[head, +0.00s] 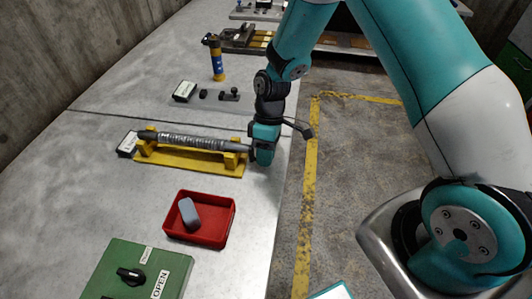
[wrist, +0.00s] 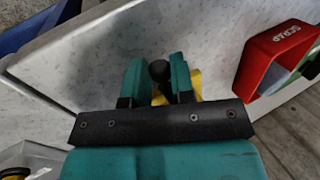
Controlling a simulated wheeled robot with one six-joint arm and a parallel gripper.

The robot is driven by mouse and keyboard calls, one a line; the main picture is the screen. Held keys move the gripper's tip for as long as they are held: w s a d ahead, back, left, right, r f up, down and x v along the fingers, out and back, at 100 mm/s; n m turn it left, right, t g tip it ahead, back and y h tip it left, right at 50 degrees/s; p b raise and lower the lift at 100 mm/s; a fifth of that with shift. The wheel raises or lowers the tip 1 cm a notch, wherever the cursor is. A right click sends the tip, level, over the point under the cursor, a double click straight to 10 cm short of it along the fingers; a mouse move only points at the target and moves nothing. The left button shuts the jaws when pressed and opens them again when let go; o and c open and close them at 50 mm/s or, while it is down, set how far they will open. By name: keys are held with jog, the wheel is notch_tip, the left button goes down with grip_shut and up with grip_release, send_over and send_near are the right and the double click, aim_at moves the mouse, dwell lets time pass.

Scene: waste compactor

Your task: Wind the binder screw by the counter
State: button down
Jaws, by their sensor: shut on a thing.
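The binder screw (head: 190,142) is a long grey rod with a ribbed middle, lying level in a yellow stand (head: 190,160) on the counter-top. A small box with a white face (head: 128,144), perhaps the counter, stands at its left end; its reading is too small to tell. My gripper (head: 257,147) is at the right end of the rod, by the bench's edge. In the wrist view, my gripper's teal fingers (wrist: 158,80) are shut on a dark round-ended piece (wrist: 158,70), which seems to be the screw's end. The fingers hide that end in the head view.
A red tray (head: 232,222) with a grey block (head: 189,213) sits nearer, and a green box (head: 110,265) marked OPEN beyond it at the front. A blue-yellow cylinder tool (head: 217,62) and another white-faced box (head: 185,91) stand farther back.

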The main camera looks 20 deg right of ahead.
jog(key=c, duration=1)
grip_release()
jog(key=b+v, duration=0.1)
jog(key=v, duration=1.6)
jog(key=shift+r+b, duration=0.25)
jog(key=shift+b, duration=0.1)
